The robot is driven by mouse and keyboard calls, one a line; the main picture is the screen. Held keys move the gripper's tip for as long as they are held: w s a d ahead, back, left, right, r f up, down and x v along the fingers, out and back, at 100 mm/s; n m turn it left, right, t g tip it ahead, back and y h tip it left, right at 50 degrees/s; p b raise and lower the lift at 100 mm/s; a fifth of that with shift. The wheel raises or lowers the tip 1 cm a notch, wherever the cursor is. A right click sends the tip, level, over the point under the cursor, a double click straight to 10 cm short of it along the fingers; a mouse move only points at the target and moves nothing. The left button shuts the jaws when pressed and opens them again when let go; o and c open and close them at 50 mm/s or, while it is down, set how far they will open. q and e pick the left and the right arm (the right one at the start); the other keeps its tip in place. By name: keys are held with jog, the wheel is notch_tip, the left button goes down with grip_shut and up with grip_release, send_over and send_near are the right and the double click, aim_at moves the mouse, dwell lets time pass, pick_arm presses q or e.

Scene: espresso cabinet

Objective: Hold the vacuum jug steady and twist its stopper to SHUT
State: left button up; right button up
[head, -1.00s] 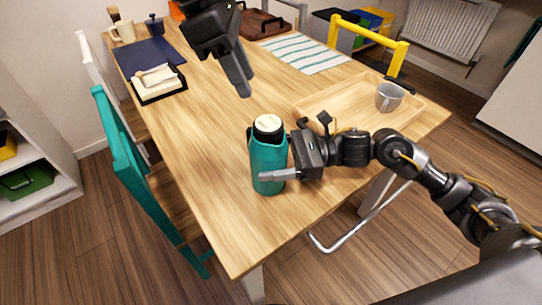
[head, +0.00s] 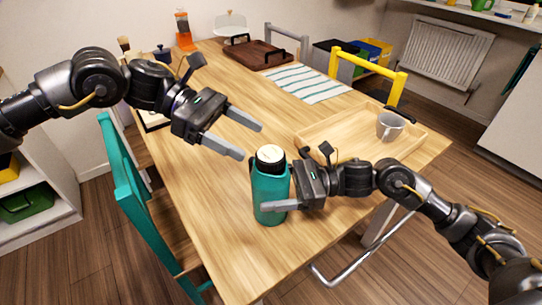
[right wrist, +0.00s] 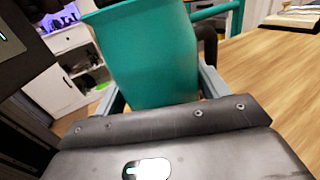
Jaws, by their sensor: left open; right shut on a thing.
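The teal vacuum jug (head: 268,187) stands upright near the table's front edge. Its stopper (head: 270,154) has a cream top and a black collar. My right gripper (head: 283,200) is shut around the jug's body from the right. The right wrist view shows the teal body (right wrist: 150,60) between its two fingers; the stopper is out of that view. My left gripper (head: 252,139) is open and empty, above and left of the stopper, its fingers pointing right and apart from the jug. Any marking on the stopper is too small to read.
A wooden tray (head: 345,136) with a grey mug (head: 390,126) lies right of the jug. A striped cloth (head: 308,83) and a dark brown tray (head: 262,54) lie farther back. A teal chair (head: 128,180) stands at the left edge. The table between is clear.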

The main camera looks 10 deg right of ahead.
aim_at(271, 157)
pick_arm(q)
jog(key=w+a+f+h, duration=0.3)
jog(key=a+f+h, duration=0.2)
jog(key=a, duration=0.1)
jog(key=shift+n, duration=0.4)
jog(key=x, duration=1.2)
jog(key=shift+s+d+r, duration=0.1)
jog(key=shift+s+r, duration=0.05)
jog(key=shift+s, duration=0.05)
jog(key=shift+c, duration=0.2)
jog(key=c, duration=0.9)
